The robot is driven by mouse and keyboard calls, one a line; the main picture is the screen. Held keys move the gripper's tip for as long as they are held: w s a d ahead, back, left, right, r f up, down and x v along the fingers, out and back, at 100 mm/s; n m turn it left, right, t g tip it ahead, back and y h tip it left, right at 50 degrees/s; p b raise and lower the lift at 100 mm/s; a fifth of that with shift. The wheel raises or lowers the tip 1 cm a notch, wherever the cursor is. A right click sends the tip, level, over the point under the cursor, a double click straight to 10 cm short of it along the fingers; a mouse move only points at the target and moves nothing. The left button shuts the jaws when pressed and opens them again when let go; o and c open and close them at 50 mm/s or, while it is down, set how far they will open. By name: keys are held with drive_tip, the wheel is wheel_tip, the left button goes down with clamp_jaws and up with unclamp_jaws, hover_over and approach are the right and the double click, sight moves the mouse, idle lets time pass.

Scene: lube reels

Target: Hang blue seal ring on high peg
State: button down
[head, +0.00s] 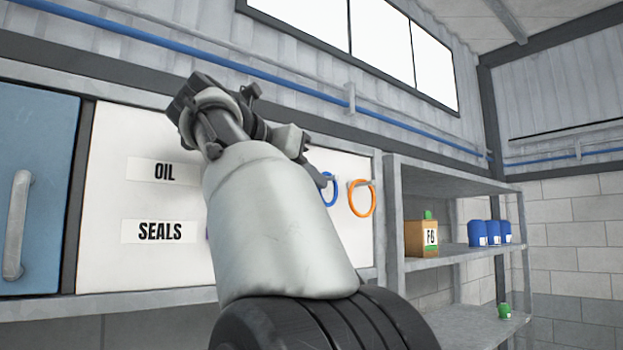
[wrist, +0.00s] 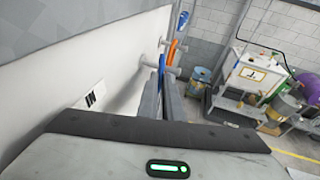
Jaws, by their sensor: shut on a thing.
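My gripper (wrist: 165,88) is shut on the blue seal ring (wrist: 162,65), which shows as a thin blue strip at the fingertips in the wrist view. In the head view, part of a blue ring (head: 331,188) shows beside my arm's far end, left of an orange ring (head: 362,198). Pegs (wrist: 173,73) stick out near the fingertips. I cannot tell whether the blue ring touches one.
The board has OIL (head: 164,171) and SEALS (head: 160,231) labels. A bit of blue (head: 207,233) shows beside SEALS, mostly hidden by my arm. Grey shelves (head: 450,249) at right hold a brown container (head: 421,239) and blue containers (head: 478,233). A blue cabinet door (head: 50,180) is at left.

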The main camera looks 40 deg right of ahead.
drive_tip(key=c, duration=1.8)
unclamp_jaws()
drive_tip(key=shift+w, duration=0.1)
drive_tip(key=shift+c, duration=0.2)
drive_tip(key=v, duration=1.7)
drive_tip(key=shift+a, duration=0.25)
